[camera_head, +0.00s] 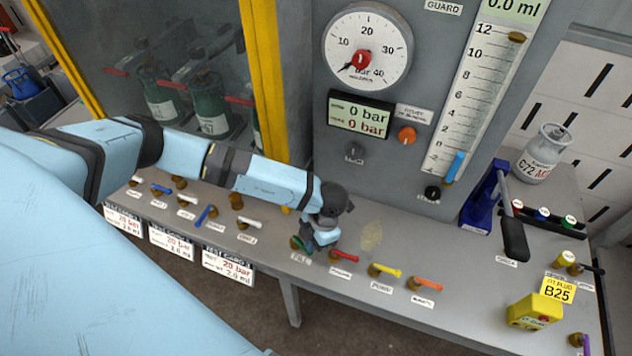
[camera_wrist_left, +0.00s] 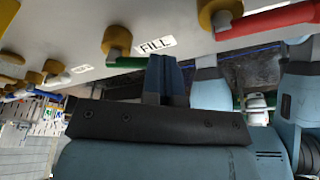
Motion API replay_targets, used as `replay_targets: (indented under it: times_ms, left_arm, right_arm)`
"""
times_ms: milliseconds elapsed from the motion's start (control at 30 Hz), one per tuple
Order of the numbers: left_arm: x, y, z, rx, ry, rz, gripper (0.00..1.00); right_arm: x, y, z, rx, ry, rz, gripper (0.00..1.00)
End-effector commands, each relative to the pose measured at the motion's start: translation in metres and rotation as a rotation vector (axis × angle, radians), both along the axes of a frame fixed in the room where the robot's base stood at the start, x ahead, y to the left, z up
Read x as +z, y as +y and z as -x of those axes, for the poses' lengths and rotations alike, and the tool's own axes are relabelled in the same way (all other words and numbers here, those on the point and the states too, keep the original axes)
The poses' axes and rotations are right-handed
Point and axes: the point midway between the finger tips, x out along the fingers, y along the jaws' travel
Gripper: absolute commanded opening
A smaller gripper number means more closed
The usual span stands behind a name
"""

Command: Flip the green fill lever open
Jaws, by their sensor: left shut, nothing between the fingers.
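The green fill lever (camera_wrist_left: 130,62) runs sideways from its brass valve (camera_wrist_left: 117,38) beside the FILL label (camera_wrist_left: 157,45) in the left wrist view. In the head view a bit of its green (camera_head: 307,243) shows just above the FILL label (camera_head: 300,258), mostly hidden by my gripper. My left gripper (camera_head: 312,245) is shut and empty, low over the bench at this lever. In the wrist view its closed blue fingers (camera_wrist_left: 165,78) are at the lever's free end; I cannot tell whether they touch. My right gripper is not in view.
A red-handled valve (camera_head: 343,256) is close to the right of my gripper, then yellow (camera_head: 385,270) and orange (camera_head: 427,284) levers. A white-handled lever (camera_head: 248,222) lies under my forearm. A blue hand pump (camera_head: 485,200) with a black handle stands farther right. The gauge panel rises behind.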

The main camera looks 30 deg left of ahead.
Motion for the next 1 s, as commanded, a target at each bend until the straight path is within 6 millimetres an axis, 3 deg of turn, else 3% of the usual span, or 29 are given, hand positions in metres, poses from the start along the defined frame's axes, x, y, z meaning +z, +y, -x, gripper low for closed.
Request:
replay_targets:
  times_ms: [1000]
  left_arm:
    - [-0.002,0.006,0.014,-0.189,0.002,-0.001,0.00]
  right_arm:
    - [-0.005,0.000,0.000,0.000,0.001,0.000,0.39]
